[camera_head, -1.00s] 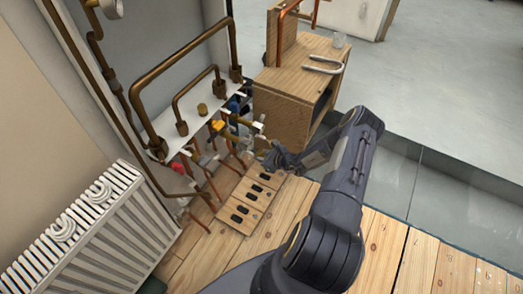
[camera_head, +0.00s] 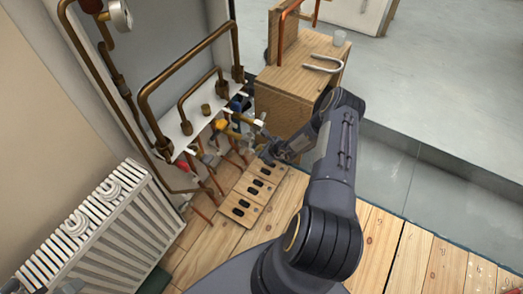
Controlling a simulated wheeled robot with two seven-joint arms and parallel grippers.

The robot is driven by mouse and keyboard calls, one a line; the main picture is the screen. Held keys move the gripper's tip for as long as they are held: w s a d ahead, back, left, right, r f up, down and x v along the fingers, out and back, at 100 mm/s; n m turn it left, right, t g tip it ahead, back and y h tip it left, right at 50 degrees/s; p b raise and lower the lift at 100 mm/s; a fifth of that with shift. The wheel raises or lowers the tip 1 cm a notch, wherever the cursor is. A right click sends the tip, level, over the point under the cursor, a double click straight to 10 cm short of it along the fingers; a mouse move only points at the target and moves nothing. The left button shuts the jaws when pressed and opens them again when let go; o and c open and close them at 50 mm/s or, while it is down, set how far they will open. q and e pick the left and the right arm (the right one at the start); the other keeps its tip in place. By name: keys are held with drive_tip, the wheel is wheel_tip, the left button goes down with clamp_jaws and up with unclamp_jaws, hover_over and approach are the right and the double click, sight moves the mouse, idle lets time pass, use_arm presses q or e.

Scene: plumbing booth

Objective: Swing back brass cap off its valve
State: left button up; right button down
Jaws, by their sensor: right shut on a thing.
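My right gripper (camera_head: 263,143) is at the right end of the valve row, in front of the wooden cabinet. It is shut on a small part there, which appears to be the back brass cap; the fingers mostly hide it, so its tilt and its contact with the valve cannot be told. Several valves with yellow (camera_head: 220,125), blue (camera_head: 236,105) and red (camera_head: 191,159) parts sit below the white shelf. My left gripper is not in view.
Brown pipes (camera_head: 190,58) rise from the white shelf (camera_head: 185,127) to the left of the gripper. A wooden cabinet (camera_head: 285,105) stands close behind it, with a grey bent pipe (camera_head: 322,64) on top. A slotted wooden board (camera_head: 246,196) lies below. A white radiator (camera_head: 95,240) stands at the left.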

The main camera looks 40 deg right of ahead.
drive_tip(key=c, duration=1.2)
unclamp_jaws()
drive_tip(key=shift+c, duration=0.2)
drive_tip(key=p+v, duration=0.1)
drive_tip(key=v, duration=0.6)
drive_tip(key=shift+s+r+p, duration=0.2)
drive_tip(key=shift+s+p, duration=0.1)
drive_tip(key=shift+p, duration=0.05)
